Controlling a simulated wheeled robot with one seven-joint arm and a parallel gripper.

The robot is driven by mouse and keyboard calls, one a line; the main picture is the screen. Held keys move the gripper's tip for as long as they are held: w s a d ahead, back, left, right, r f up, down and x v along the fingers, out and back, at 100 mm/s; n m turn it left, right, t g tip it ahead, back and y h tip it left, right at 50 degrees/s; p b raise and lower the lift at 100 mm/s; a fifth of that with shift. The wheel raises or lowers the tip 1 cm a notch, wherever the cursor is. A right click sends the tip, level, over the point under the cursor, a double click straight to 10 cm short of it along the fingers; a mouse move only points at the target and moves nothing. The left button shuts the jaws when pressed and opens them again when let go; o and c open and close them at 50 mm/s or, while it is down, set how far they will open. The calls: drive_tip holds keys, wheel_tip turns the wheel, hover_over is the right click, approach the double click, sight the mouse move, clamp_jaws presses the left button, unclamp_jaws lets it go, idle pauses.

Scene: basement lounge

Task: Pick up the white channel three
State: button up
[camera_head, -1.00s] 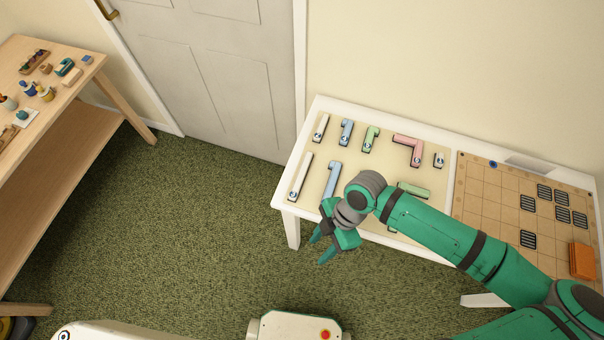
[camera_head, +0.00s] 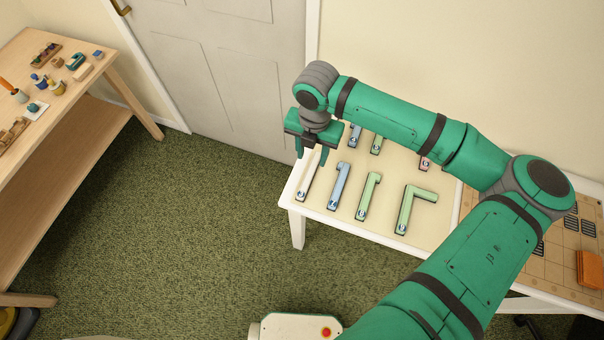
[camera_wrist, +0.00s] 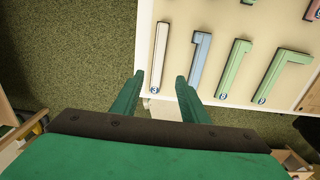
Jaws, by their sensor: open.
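The white channel three (camera_head: 306,178) is a long, straight white bar with a dark edge, lying flat at the left end of the front row on the white table. In the wrist view the white channel (camera_wrist: 160,55) shows its round blue label, which seems to read 3, at its near end. My gripper (camera_head: 311,152) is open and empty, pointing down over the table's left end, above the bar's far end in the head view. In the wrist view my gripper (camera_wrist: 160,80) has its fingertips on either side of the labelled end in the picture. The remaining height is unclear.
A blue channel (camera_head: 340,182), a green channel (camera_head: 367,195) and an L-shaped green channel (camera_head: 413,203) lie to the right. My arm hides much of the back row. A gridded board (camera_head: 535,268) with an orange block (camera_head: 590,269) is farther right. A wooden bench (camera_head: 75,90) stands at left.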

sight(310, 174)
drive_tip(key=f, duration=1)
drive_tip(key=shift+a+f, duration=0.2)
drive_tip(key=shift+f, duration=0.15)
drive_tip(key=shift+w, duration=0.1)
clamp_jaws()
